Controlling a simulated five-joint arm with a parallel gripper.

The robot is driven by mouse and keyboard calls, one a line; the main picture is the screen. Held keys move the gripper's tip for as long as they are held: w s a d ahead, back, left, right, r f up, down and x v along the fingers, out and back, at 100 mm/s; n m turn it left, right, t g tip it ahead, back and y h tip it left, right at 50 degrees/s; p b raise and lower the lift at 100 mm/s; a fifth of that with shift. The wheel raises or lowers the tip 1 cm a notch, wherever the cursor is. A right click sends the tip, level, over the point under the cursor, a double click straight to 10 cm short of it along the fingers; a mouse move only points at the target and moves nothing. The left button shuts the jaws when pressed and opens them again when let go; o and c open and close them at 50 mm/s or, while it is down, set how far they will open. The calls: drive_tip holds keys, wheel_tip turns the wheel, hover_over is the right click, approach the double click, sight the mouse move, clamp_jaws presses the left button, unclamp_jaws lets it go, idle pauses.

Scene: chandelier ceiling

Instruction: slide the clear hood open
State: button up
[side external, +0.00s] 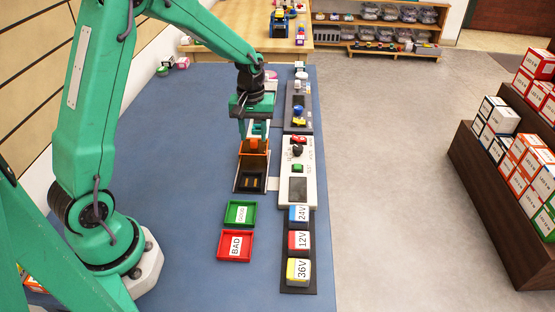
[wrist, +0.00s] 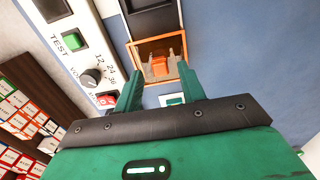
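The clear hood (side external: 254,147) is an amber-tinted frame with an orange block on it. It sits at the far end of a dark bay (side external: 252,183), whose gold contacts show uncovered in the side view. The hood also shows in the wrist view (wrist: 174,43), with the bay (wrist: 152,18) beyond it. My gripper (side external: 256,130) points down at the hood. In the wrist view its two green fingers (wrist: 159,72) are apart, one on each side of the orange block, with nothing clamped between them. Whether a finger touches the hood cannot be told.
A white tester panel (side external: 297,178) with a screen, dial and buttons stands close on the right. Green (side external: 241,212) and red (side external: 236,245) trays lie nearer the camera, beside labelled blocks (side external: 299,241). The blue mat (side external: 190,150) is clear to the left.

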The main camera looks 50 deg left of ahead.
drive_tip(key=shift+r, duration=3)
drive_tip(key=shift+r, duration=0.1)
wheel_tip(320, 180, up, 5)
hover_over(254, 140)
drive_tip(key=shift+a, duration=0.1)
clamp_jaws()
